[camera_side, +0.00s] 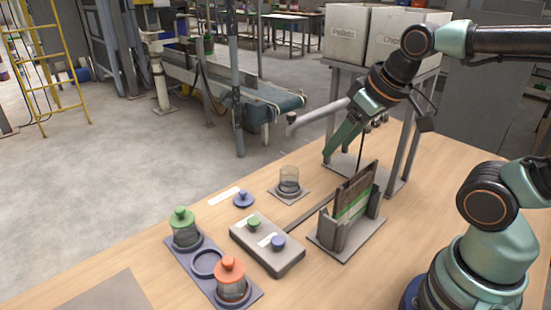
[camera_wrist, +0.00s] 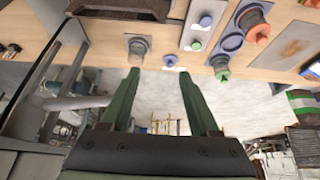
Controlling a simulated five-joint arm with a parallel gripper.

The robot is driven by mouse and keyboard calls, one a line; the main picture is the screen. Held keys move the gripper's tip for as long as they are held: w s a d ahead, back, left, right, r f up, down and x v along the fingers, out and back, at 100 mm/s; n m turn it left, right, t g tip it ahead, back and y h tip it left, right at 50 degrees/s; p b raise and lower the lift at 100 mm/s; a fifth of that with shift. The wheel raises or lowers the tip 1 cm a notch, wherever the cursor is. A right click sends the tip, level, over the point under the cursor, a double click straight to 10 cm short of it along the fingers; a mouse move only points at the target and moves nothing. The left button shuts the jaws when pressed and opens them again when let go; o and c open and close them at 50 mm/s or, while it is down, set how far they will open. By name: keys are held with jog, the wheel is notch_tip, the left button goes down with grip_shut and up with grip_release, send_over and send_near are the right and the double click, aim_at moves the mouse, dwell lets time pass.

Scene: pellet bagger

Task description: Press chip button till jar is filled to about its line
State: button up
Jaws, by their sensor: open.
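The button box (camera_side: 267,246) is a grey block on the table with a green button (camera_side: 254,223) and a blue button (camera_side: 278,243). Pale labels lie beside the buttons, too small to read. A clear open jar (camera_side: 289,180) stands on a small grey plate behind the box. I cannot make out its line or its fill level. My gripper (camera_side: 328,153) is open and empty, in the air beyond the jar, apart from the box. In the wrist view the jar (camera_wrist: 137,47) and box (camera_wrist: 201,28) show above the fingertips (camera_wrist: 161,76).
Two hoppers, Pellets (camera_side: 345,34) and Chips (camera_side: 392,40), stand on a frame at the back. A rack (camera_side: 206,264) holds green-lidded and orange-lidded jars. A blue lid (camera_side: 243,199) lies near the box. A holder with dark, green-banded bags (camera_side: 357,192) stands right of the box.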

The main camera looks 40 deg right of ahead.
dwell(0.3)
jog(key=c, duration=0.7)
jog(key=shift+w+a+m, duration=0.15)
jog(key=shift+m, duration=0.15)
grip_shut()
jog(key=w+a+f+m+g, duration=0.2)
jog(key=a+m, duration=0.3)
jog(key=m, duration=0.3)
jog(key=w+a+f+m+g, duration=0.3)
jog(key=w+a+m+g, duration=0.1)
jog(key=m, duration=0.5)
jog(key=shift+w+a+f, duration=0.15)
jog(key=shift+w+a, duration=0.15)
jog(key=shift+a, duration=0.45)
